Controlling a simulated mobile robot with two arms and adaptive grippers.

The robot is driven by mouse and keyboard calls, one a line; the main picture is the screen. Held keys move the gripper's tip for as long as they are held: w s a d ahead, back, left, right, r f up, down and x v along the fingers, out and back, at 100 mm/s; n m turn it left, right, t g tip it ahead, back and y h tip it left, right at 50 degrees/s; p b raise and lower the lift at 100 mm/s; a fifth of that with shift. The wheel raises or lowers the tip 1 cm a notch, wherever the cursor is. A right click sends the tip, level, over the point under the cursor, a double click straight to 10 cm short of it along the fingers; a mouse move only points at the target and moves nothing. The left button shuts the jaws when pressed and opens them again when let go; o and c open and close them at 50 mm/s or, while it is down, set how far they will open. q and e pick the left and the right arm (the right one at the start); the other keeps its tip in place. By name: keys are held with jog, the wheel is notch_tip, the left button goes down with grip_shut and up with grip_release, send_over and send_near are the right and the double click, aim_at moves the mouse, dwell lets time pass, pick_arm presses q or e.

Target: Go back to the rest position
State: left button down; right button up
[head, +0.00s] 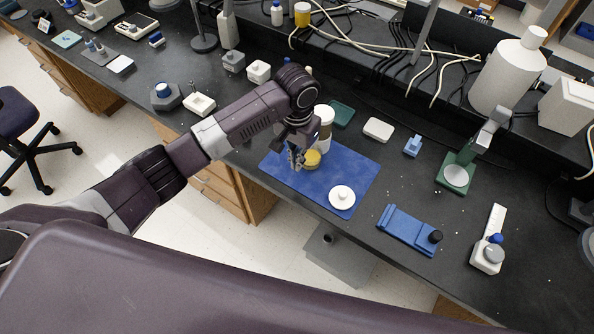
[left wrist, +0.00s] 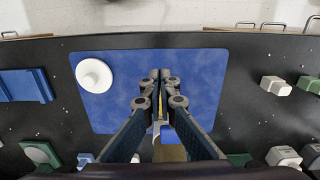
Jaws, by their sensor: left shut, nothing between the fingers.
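My left gripper (head: 297,162) is over the left part of the blue mat (head: 365,172), its fingers pointing down. In the left wrist view its fingertips (left wrist: 161,76) are together with nothing between them. My right gripper is not in view.
Right of the mat are a blue tray-like fixture (head: 408,231), a green-based stand (head: 455,176) and a white device with a blue knob (head: 488,256). Behind are a white block (head: 379,129) and cables.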

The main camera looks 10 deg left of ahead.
pick_arm(q)
jog(key=shift+m+h, duration=0.5)
jog(key=shift+h, duration=0.3)
jog(key=s+d, duration=0.1)
jog(key=s, duration=0.1)
jog(key=s+d+f, duration=0.1)
jog(key=s, duration=0.1)
jog(key=s+d+f, duration=0.1)
jog(key=s+d, duration=0.1)
jog(key=shift+s+d, duration=0.1)
jog(key=shift+s, duration=0.2)
jog(key=s+f+t+h, duration=0.1)
jog(key=s+t, duration=0.1)
jog(key=s, duration=0.4)
jog(key=s+a+r+n+t+y, duration=0.2)
jog(key=s+a+n, duration=0.1)
jog(key=s+a, duration=0.95)
notch_tip(320, 180, down, 27)
jog(key=s+g+b, duration=0.1)
jog(key=s+g, duration=0.1)
jog(key=s+a+f+g+b, duration=0.1)
jog(key=s+a+f, duration=0.2)
jog(key=s+f, duration=1.4)
jog(key=shift+s+a+f+m+y+b, duration=0.15)
jog(key=shift+s+f+m+y+b, duration=0.15)
jog(key=shift+f+m, duration=0.1)
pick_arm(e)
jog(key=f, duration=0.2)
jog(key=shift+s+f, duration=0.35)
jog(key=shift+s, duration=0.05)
